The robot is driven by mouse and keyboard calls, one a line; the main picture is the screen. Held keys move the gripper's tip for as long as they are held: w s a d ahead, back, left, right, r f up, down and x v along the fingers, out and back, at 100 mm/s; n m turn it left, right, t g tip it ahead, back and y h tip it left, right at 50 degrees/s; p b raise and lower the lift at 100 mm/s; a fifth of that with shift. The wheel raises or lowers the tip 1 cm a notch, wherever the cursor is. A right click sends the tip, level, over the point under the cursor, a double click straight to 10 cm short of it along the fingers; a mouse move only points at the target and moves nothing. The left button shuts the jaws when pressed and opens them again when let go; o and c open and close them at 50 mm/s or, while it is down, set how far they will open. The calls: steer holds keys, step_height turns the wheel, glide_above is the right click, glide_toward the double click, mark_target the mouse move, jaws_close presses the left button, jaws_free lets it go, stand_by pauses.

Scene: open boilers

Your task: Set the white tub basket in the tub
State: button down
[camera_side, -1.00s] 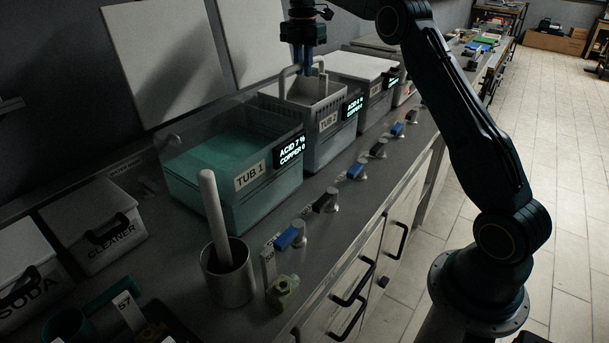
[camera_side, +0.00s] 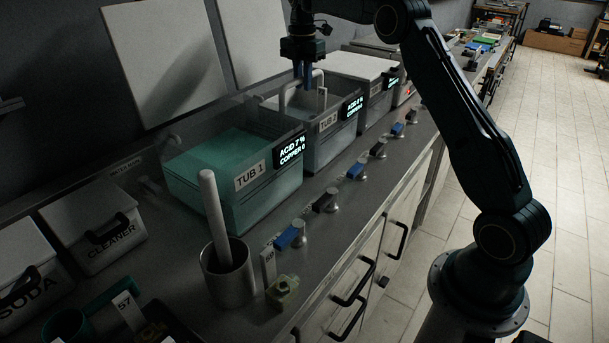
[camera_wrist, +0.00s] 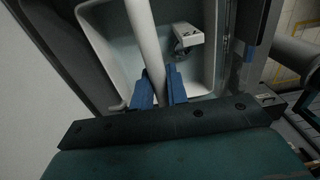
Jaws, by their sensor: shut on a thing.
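The white tub basket shows mainly by its arched handle (camera_side: 284,93), which stands above the open tub labelled TUB 2 (camera_side: 330,142). The basket's body is down inside that tub, mostly hidden by the walls. I cannot tell whether it touches the bottom. My gripper (camera_side: 303,78) is above the tub, its blue fingers shut on the handle. In the wrist view the handle is a white bar (camera_wrist: 145,45) running between the blue fingertips (camera_wrist: 160,88). Behind it is a pale basin with a small white fitting (camera_wrist: 187,37).
TUB 1 (camera_side: 245,207), with teal contents, stands in front of TUB 2. A lidded tub (camera_side: 365,66) stands behind it. Blue and dark valve handles (camera_side: 356,168) line the bench's right edge. A steel pot with a white rod (camera_side: 228,275) stands at the near end.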

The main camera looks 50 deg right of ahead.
steer(key=shift+f, duration=2.6)
steer(key=c, duration=1.4)
jaws_free()
steer(key=shift+f, duration=0.1)
steer(key=shift+w+r, duration=0.15)
steer(key=shift+r, duration=5.85)
